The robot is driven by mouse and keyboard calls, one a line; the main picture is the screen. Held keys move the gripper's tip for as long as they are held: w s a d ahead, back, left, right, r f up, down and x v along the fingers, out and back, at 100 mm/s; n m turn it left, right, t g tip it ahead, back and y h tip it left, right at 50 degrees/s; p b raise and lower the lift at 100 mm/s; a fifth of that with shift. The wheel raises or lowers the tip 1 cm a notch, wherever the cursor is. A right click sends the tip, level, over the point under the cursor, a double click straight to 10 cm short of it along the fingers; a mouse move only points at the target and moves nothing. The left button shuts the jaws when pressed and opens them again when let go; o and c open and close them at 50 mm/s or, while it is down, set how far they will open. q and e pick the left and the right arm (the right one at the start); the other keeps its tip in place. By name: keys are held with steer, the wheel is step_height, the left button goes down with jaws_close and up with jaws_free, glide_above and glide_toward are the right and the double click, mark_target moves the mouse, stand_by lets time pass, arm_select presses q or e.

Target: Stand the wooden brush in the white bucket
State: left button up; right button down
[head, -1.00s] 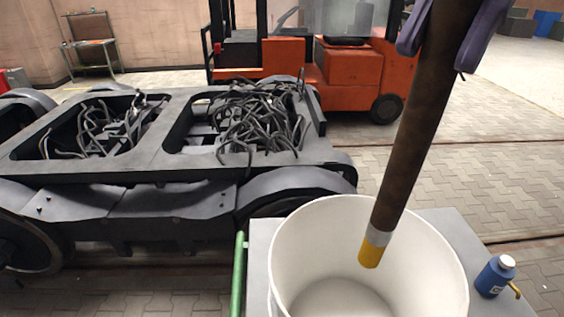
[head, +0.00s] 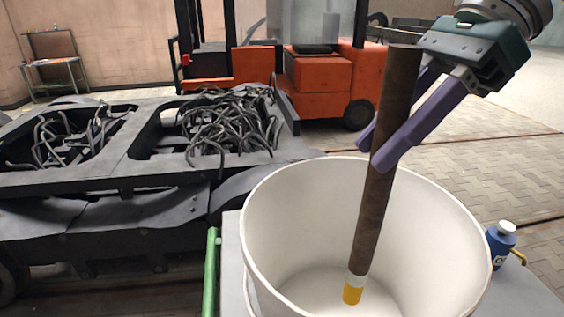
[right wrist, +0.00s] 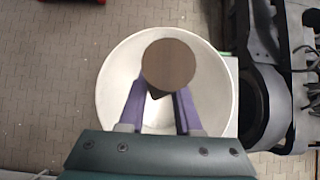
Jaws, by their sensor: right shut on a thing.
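The wooden brush (head: 372,215) is a long dark brown handle with a grey band and a yellow tip at its lower end. It stands nearly upright, tilted slightly, with its lower part inside the white bucket (head: 268,215). Its yellow tip is near the bucket's floor; I cannot tell if it touches. My right gripper (head: 380,150) is shut on the handle above the rim, with its purple fingers around it. In the right wrist view the handle's round top (right wrist: 169,66) shows over the bucket (right wrist: 113,72). My left gripper is not in view.
The bucket stands on a grey cart top (head: 520,290) with a green rail (head: 211,275). A blue bottle (head: 501,245) stands right of the bucket. A dark bogie (head: 120,180) with cables is at left. An orange forklift (head: 320,80) stands behind.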

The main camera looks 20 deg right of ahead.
mark_target(369, 222)
step_height(369, 222, down, 10)
steer(key=shift+p, duration=0.75)
steer(key=shift+f, duration=0.45)
steer(key=shift+f, duration=0.1)
steer(key=c, duration=1.1)
jaws_free()
steer(key=o, duration=0.5)
